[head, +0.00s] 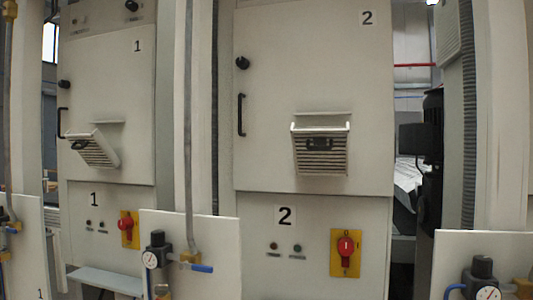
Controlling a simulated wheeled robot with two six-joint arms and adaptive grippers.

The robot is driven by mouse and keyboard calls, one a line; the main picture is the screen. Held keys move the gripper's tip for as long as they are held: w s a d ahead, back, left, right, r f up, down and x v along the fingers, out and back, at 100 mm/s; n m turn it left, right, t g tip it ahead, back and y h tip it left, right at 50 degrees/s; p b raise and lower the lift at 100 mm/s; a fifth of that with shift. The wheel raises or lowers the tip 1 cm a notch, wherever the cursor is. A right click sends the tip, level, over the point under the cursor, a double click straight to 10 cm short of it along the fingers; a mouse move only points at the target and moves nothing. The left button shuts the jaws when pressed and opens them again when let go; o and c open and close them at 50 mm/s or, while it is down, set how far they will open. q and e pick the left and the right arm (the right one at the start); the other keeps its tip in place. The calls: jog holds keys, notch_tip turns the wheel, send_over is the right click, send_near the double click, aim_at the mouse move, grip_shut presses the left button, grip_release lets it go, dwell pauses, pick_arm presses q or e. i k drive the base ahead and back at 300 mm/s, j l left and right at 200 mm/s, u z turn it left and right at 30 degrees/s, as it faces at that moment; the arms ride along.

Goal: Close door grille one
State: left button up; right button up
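Door one (115,112), marked 1, is on the left cabinet. Its grille, door grille one (97,151), is tilted outward at the top, with a gap below the small ledge above it. It has slats and a dark latch on its front. Neither of my grippers is in the head view.
Door two (285,70), marked 2, stands in the middle with its own grille (320,152), which also leans out at the top. A red rotary switch (346,246) sits below it. Posts and white panels with gauges and blue-handled valves (201,268) stand in front of the cabinets.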

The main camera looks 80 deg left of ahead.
aim_at(93, 148)
jog(key=u, duration=3.8)
